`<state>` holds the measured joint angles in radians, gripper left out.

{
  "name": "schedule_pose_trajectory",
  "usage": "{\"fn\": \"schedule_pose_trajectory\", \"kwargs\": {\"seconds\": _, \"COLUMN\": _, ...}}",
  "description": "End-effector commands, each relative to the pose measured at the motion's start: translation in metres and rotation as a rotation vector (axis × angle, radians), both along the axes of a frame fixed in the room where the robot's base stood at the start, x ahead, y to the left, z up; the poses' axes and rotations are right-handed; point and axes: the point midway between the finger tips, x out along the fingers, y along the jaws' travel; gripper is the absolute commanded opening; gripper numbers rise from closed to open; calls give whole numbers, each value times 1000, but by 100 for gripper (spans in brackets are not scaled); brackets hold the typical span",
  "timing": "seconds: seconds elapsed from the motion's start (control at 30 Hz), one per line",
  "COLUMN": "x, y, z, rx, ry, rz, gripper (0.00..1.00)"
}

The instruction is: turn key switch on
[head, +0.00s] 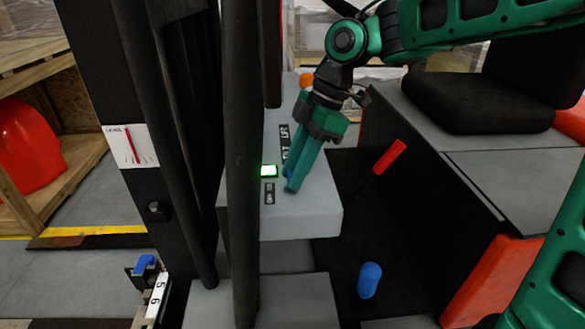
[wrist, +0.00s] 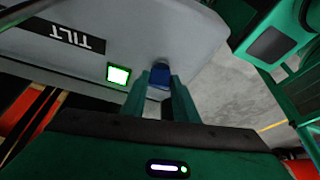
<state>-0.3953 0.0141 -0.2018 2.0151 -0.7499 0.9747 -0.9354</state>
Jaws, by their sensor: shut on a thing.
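A small blue key switch (wrist: 160,70) sits on the grey control panel (wrist: 200,30). In the wrist view it stands between the two green fingertips of my gripper (wrist: 161,84), which are shut on it. In the head view my gripper (head: 291,186) points down at the panel (head: 316,208), and its fingers hide most of the key. A square green light (head: 268,171) beside the key is lit; it also shows lit in the wrist view (wrist: 118,75). The key's exact turn angle is hard to tell.
Dark vertical posts (head: 242,150) stand just left of the panel. A red-handled lever (head: 389,157) and a blue knob (head: 369,280) are to the right and below. An orange knob (head: 306,80) is behind my wrist. A black seat (head: 490,95) is at the right.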

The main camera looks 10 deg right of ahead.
Motion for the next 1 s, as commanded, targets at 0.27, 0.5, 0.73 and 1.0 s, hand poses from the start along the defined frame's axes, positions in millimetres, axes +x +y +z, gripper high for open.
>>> {"fn": "schedule_pose_trajectory", "kwargs": {"seconds": 0.27, "x": 2, "y": 1, "z": 1, "rx": 3, "ry": -5, "rz": -5, "gripper": 38}}
{"fn": "schedule_pose_trajectory", "kwargs": {"seconds": 0.5, "x": 1, "y": 1, "z": 1, "rx": 2, "ry": -3, "rz": -2, "gripper": 45}}
{"fn": "schedule_pose_trajectory", "kwargs": {"seconds": 0.73, "x": 3, "y": -3, "z": 9, "rx": 2, "ry": -3, "rz": -2, "gripper": 45}}
{"fn": "schedule_pose_trajectory", "kwargs": {"seconds": 1.0, "x": 8, "y": -23, "z": 54, "rx": 0, "ry": -6, "rz": -5, "gripper": 45}}
